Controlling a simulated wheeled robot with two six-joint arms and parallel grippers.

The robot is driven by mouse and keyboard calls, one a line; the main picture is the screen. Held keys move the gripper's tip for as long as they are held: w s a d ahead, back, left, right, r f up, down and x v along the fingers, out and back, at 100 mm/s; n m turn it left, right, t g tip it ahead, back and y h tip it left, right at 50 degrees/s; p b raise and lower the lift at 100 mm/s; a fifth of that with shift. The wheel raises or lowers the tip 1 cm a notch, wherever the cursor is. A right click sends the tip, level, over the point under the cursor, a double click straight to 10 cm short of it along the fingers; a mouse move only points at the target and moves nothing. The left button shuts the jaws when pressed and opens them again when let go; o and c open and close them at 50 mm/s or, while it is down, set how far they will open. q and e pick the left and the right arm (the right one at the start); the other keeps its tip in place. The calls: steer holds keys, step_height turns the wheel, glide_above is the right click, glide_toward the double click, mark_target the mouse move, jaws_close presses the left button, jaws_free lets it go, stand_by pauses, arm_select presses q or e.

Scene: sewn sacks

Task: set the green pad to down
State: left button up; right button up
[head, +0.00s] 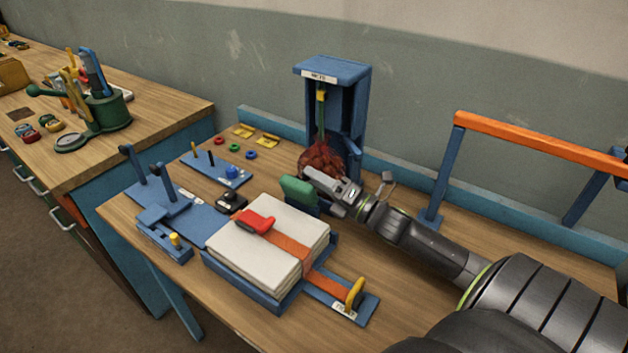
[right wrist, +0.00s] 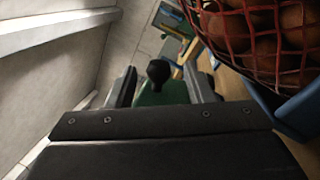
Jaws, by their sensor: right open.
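The green pad (head: 298,190) stands on the wooden bench in front of the blue stand, beside the red net sack. My right gripper (head: 318,190) comes in from the right and is at the pad, with its jaws open. In the right wrist view the green surface (right wrist: 165,93) and a black knob (right wrist: 159,70) show between the two fingers of my right gripper (right wrist: 160,88). I cannot tell whether the fingers touch it. The pad's lower part is partly hidden by the gripper. My left gripper is not in view.
The red net sack (head: 320,162) hangs in the tall blue stand (head: 335,72), close to the gripper; it fills the upper right of the wrist view (right wrist: 265,35). A strapped white sack stack (head: 262,252) lies in front. An orange rail (head: 540,143) stands behind my right arm.

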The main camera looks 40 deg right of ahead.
steer(key=shift+w+a+r, duration=0.2)
steer(key=shift+w, duration=0.3)
jaws_close()
